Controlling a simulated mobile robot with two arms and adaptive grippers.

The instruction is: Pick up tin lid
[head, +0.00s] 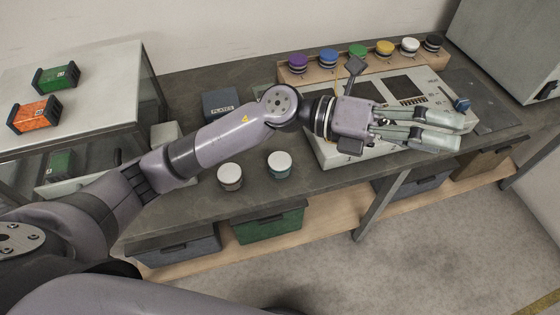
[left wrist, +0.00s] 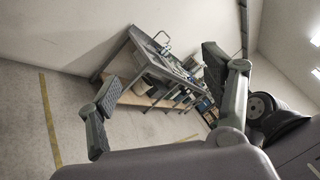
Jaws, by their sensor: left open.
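Two small tins stand on the dark workbench, each with a white lid on top. The left tin lid (head: 230,171) sits on a grey-brown tin. The right tin lid (head: 280,158) sits on a teal tin. My left gripper (head: 459,132) is open and empty, above the grey panel device, well to the right of both tins. Its fingers point right, and they also show apart in the left wrist view (left wrist: 165,110). I cannot make out the tins in that view. My right gripper is not in view.
A grey panel device (head: 325,152) lies under my left gripper. A dark box marked PLATES (head: 220,103) stands behind the tins. Bins (head: 268,224) are below. The bench front near the tins is clear.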

